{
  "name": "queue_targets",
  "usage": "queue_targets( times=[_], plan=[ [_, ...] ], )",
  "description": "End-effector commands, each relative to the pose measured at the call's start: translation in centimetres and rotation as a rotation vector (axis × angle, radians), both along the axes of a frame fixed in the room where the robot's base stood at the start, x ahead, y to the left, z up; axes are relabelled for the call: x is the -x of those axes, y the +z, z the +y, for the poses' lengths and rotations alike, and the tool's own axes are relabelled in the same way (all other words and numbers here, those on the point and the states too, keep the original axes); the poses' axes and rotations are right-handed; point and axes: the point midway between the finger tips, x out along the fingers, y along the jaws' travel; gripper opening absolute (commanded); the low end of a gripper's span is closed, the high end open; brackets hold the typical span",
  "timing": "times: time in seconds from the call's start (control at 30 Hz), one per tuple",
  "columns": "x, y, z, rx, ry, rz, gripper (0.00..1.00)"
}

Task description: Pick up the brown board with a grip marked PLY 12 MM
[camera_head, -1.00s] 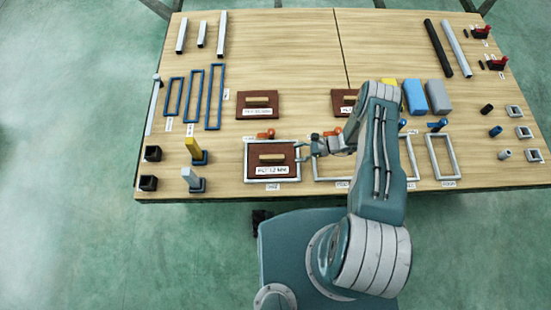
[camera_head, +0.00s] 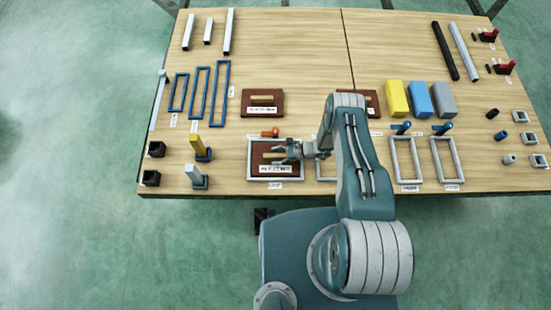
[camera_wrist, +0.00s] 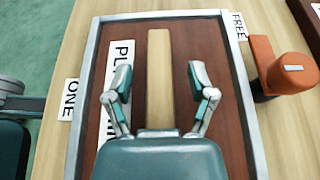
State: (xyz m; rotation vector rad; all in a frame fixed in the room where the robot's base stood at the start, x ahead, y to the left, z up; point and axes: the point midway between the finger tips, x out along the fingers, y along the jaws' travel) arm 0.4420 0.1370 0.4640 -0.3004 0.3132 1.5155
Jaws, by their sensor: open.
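The brown board (camera_head: 256,158) lies inside a light grey rectangular frame (camera_head: 249,168) at the front of the table. Its label, partly covered in the wrist view, reads PL... there. A light wooden grip bar (camera_wrist: 160,75) runs along the middle of the board (camera_wrist: 205,40). My gripper (camera_wrist: 160,78) is open over the board, one finger on each side of the grip bar, with gaps between fingers and bar. In the head view my gripper (camera_head: 280,152) covers the right part of the board. Its exact height over the board cannot be told.
An orange-red clamp (camera_wrist: 282,68) stands beside the frame. Another brown board (camera_head: 262,110) with a grip lies behind, and one more (camera_head: 372,110) is partly hidden by my arm. Blue frames (camera_head: 198,92) lie left; empty grey frames (camera_head: 405,180) lie right.

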Motion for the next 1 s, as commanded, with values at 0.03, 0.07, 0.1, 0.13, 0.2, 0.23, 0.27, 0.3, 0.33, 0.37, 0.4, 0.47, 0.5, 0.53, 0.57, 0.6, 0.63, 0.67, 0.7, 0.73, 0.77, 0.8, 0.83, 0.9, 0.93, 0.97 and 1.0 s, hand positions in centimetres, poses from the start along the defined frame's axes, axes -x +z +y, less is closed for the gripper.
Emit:
queue_targets(
  times=[0.03, 0.07, 0.1, 0.13, 0.2, 0.23, 0.27, 0.3, 0.33, 0.37, 0.4, 0.47, 0.5, 0.53, 0.57, 0.6, 0.63, 0.67, 0.7, 0.73, 0.77, 0.8, 0.83, 0.9, 0.93, 0.97, 1.0],
  plan=[
    [0.0, 0.0, 0.1, 0.000, 0.000, 0.000, 0.71],
    [0.0, 0.0, 0.1, 0.000, 0.000, 0.000, 0.71],
    [0.0, 0.0, 0.1, 0.000, 0.000, 0.000, 0.71],
    [0.0, 0.0, 0.1, 0.000, 0.000, 0.000, 0.71],
    [0.0, 0.0, 0.1, 0.000, 0.000, 0.000, 0.67],
    [0.0, 0.0, 0.1, 0.000, 0.000, 0.000, 0.54],
    [0.0, 0.0, 0.1, 0.000, 0.000, 0.000, 0.40],
    [0.0, 0.0, 0.0, 0.000, 0.000, 0.000, 0.22],
    [0.0, 0.0, 0.0, 0.000, 0.000, 0.000, 0.09],
    [0.0, 0.0, 0.0, 0.000, 0.000, 0.000, 0.00],
    [0.0, 0.0, 0.0, 0.000, 0.000, 0.000, 0.00],
    [0.0, 0.0, 0.0, 0.000, 0.000, 0.000, 0.00],
    [0.0, 0.0, 0.0, 0.000, 0.000, 0.000, 0.00],
    [-0.1, 0.0, 0.0, 0.000, -0.001, -0.001, 0.00],
    [-0.1, 0.0, 0.0, 0.000, -0.001, -0.001, 0.00],
    [-0.1, 0.0, 0.0, 0.000, -0.001, -0.001, 0.00],
    [-0.1, 0.0, 0.0, 0.000, -0.001, -0.001, 0.00],
    [-0.1, 0.0, 0.0, 0.000, -0.001, -0.001, 0.00],
    [-0.1, 0.0, 0.0, 0.000, -0.001, -0.001, 0.00],
    [-0.1, 0.0, 0.0, 0.000, -0.001, -0.001, 0.00],
    [-0.1, 0.1, 0.0, 0.000, -0.001, -0.001, 0.00],
    [-0.1, 0.2, 0.0, 0.000, -0.001, -0.001, 0.00],
    [-0.1, 0.3, 0.0, 0.000, -0.001, -0.001, 0.00],
    [-0.2, 0.7, 0.0, 0.000, 0.000, -0.002, 0.00],
    [-0.2, 0.9, 0.0, 0.000, 0.000, -0.002, 0.00],
    [-0.2, 1.2, 0.0, 0.000, 0.000, -0.002, 0.00],
    [-0.2, 1.6, 0.0, -0.001, 0.000, -0.002, 0.00]
  ],
)
